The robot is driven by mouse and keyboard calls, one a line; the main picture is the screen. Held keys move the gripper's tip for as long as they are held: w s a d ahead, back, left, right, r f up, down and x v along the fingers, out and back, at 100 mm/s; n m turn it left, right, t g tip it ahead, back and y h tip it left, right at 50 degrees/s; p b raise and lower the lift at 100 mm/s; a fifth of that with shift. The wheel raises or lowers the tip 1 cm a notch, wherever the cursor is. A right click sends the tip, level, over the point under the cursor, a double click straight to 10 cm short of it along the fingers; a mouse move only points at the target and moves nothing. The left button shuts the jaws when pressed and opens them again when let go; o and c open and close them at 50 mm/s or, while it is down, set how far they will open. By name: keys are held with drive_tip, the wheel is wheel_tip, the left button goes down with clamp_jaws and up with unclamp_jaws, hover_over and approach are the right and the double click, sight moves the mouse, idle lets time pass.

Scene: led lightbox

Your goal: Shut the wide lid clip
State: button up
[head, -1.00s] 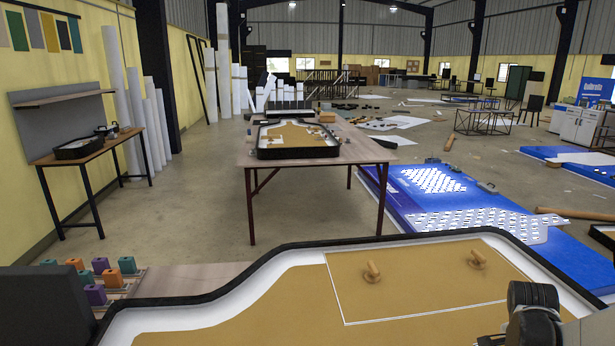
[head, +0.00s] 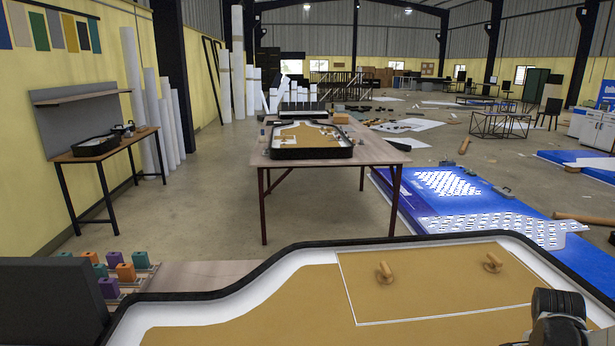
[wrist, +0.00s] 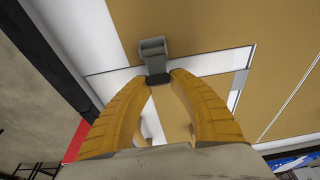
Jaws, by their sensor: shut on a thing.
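My gripper (wrist: 158,80) has two ribbed yellow fingers, closed on the dark tip of a grey clip (wrist: 153,50) in the wrist view. The clip sits by the white border of a tan panel. I cannot tell how far it is folded over. In the head view the open-fronted black-rimmed lightbox (head: 240,300) fills the front, with a white-outlined tan lid panel (head: 440,285) at its right. My arm shows at the bottom right; the fingers and clip cannot be made out there.
Several coloured blocks (head: 125,272) sit at the left. A dark box (head: 52,300) stands at the near left. A second table (head: 375,157) is farther back.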

drive_tip(key=shift+d, duration=0.1)
drive_tip(key=shift+d+f+b, duration=0.3)
drive_tip(key=shift+f+b, duration=0.1)
drive_tip(key=shift+f, duration=0.05)
clamp_jaws()
drive_tip(key=shift+d+f, duration=0.25)
drive_tip(key=shift+d, duration=0.2)
drive_tip(key=shift+o, duration=0.4)
unclamp_jaws()
drive_tip(key=o, duration=1)
drive_tip(key=shift+c, duration=0.2)
